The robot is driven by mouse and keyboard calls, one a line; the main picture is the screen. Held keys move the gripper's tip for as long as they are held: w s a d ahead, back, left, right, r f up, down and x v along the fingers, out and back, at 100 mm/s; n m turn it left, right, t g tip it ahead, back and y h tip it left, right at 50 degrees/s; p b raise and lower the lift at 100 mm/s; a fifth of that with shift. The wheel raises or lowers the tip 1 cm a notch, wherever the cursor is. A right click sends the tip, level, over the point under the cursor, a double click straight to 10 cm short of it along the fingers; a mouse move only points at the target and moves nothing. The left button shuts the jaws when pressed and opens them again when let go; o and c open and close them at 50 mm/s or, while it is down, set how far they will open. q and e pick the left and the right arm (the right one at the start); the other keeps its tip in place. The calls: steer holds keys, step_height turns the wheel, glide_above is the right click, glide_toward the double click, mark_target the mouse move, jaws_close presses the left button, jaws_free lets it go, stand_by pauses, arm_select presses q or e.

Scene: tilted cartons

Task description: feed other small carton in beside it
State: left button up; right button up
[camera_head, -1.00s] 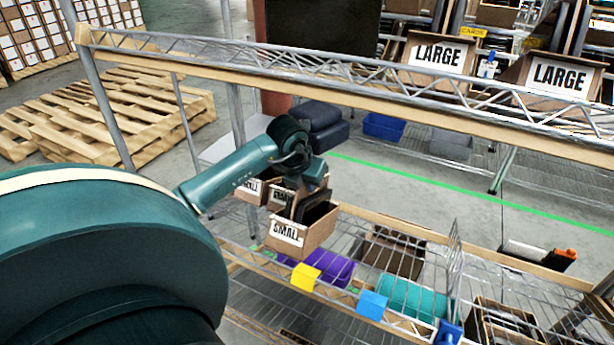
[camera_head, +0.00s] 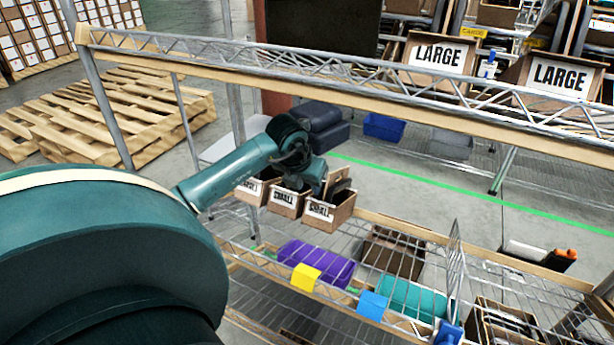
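Three small cartons stand in a row at the left end of the wire shelf: a left one (camera_head: 247,190), a middle one (camera_head: 285,203) and a right one (camera_head: 322,217). Each is brown, open-topped and has a white label on its front. My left gripper (camera_head: 338,186) is at the top of the right small carton and appears shut on it; its fingertips are partly hidden by the carton and the wrist. The right carton is close beside the middle one; I cannot tell if they touch. My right gripper is out of view.
A purple bin (camera_head: 318,262), a dark brown box (camera_head: 393,252) and a teal bin (camera_head: 410,298) sit on the shelf to the right. A wood-edged upper rail (camera_head: 330,88) crosses above my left arm. A wire divider (camera_head: 450,270) stands farther right.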

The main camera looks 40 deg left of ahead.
arm_select(q)
steer(key=v, duration=1.2)
steer(key=shift+s+r+b, duration=0.15)
steer(key=shift+r+b, duration=0.15)
steer(key=shift+b, duration=0.15)
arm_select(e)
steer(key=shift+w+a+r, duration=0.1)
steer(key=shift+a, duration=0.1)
